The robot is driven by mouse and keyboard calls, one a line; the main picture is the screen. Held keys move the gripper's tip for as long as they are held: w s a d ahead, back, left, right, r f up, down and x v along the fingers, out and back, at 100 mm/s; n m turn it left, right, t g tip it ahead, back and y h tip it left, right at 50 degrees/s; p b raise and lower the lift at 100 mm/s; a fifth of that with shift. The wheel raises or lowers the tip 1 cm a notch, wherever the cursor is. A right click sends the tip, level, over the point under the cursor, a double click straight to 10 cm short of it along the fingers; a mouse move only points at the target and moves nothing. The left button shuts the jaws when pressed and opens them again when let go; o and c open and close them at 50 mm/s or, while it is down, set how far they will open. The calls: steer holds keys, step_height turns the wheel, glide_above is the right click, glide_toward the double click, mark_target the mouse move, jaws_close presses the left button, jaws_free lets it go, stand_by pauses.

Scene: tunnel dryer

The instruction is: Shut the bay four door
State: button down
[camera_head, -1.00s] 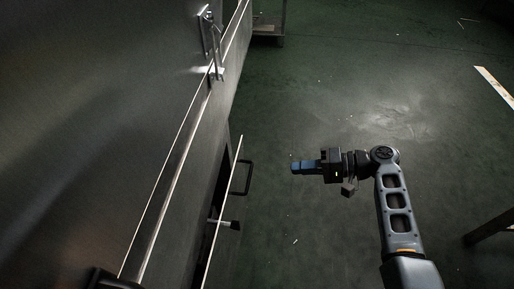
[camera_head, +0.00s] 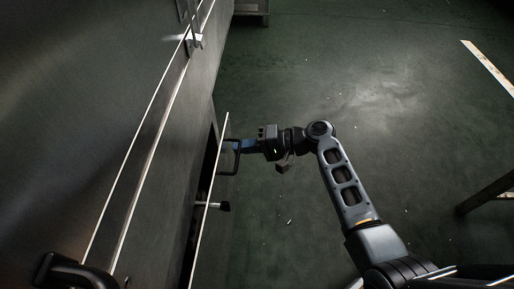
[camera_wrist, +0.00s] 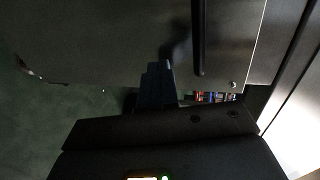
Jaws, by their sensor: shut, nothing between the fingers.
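The door, which I take to be bay four's, stands partly open and shows almost edge-on in the head view (camera_head: 213,180). A dark gap lies between it and the metal dryer wall. It carries a black bar handle (camera_head: 237,160) and a knobbed latch (camera_head: 223,206). My gripper (camera_head: 246,146) is shut and empty, its blue-grey fingertips at the handle's far end. In the wrist view the fingers (camera_wrist: 158,80) point at the door's grey face (camera_wrist: 100,40), left of the dark handle (camera_wrist: 198,38). I cannot tell whether they touch it.
The dryer's metal wall (camera_head: 60,120) fills the left, with another latch (camera_head: 190,35) farther along and a black handle (camera_head: 75,272) near me. Small coloured items (camera_wrist: 215,97) show past the door's edge in the wrist view.

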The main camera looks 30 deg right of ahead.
steer(key=shift+w+a, duration=0.15)
steer(key=shift+a, duration=0.1)
steer(key=shift+n+g+y, duration=0.4)
steer(key=shift+n+g, duration=0.1)
steer(key=shift+w+a+r+b, duration=0.1)
steer(key=shift+w+a+b, duration=0.25)
steer(key=shift+w+a, duration=0.65)
steer(key=shift+w+a+r+b, duration=0.1)
steer(key=shift+w+a+b, duration=0.2)
steer(key=shift+w+a, duration=0.6)
steer(key=shift+s+a, duration=0.25)
steer(key=shift+a, duration=0.05)
steer(key=p, duration=0.3)
glide_toward(229, 144)
steer(key=shift+w+a+f, duration=0.3)
steer(key=shift+a+f, duration=0.1)
steer(key=shift+a, duration=0.1)
steer(key=shift+w+a+f, duration=0.25)
steer(key=shift+a+f, duration=0.1)
steer(key=shift+a, duration=0.2)
